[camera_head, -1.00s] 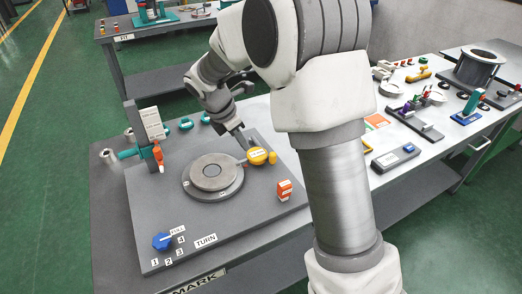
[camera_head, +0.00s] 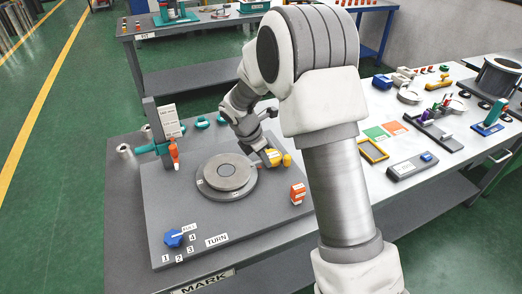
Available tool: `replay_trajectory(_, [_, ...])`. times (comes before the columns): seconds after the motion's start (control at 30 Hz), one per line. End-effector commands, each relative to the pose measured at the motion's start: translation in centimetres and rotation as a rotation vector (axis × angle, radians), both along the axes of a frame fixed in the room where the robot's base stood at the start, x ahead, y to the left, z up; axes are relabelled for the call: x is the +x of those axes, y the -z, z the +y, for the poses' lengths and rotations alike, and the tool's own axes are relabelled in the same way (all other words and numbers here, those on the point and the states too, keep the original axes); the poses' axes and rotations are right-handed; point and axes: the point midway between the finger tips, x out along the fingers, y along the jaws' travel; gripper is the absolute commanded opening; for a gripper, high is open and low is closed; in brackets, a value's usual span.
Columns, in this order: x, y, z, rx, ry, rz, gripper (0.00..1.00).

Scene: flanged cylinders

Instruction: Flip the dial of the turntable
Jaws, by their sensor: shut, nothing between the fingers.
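The turntable (camera_head: 227,178) is a round grey disc on a dark grey base plate (camera_head: 205,222). A blue dial (camera_head: 174,239) with a pointer sits at the plate's front left, near the number labels and the "TURN" label (camera_head: 216,240). My gripper (camera_head: 269,160) is at the right of the disc, by a yellow knob-like part (camera_head: 273,158). It looks shut, and it partly hides the yellow part. I cannot tell whether it touches it. The dial stands well to the left and front of my gripper.
A teal and grey post (camera_head: 162,135) with an orange-tipped part stands at the plate's back left. The white bench (camera_head: 440,190) on the right holds several parts. My arm covers the middle right.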

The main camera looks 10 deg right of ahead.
Motion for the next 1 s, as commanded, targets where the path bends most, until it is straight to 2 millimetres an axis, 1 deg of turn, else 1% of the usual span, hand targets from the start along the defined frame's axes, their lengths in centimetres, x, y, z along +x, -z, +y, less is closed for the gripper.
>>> replay_trajectory(0.03, [0.1, 1.1, -0.4, -0.001, 0.001, 0.004, 0.00])
replay_trajectory(0.1, [0.3, 2.4, -0.8, 0.000, 0.002, 0.003, 0.00])
replay_trajectory(0.13, [0.6, 1.9, -1.5, 0.000, 0.005, -0.001, 0.00])
replay_trajectory(0.2, [1.1, 1.8, -2.5, 0.001, 0.006, -0.003, 0.00])
replay_trajectory(0.4, [1.9, 1.9, -4.1, 0.002, 0.001, -0.002, 0.00])
replay_trajectory(0.87, [2.0, 1.8, -4.4, 0.002, -0.002, -0.002, 0.00])
replay_trajectory(1.0, [1.9, 1.8, -4.8, 0.001, -0.021, -0.001, 0.00])
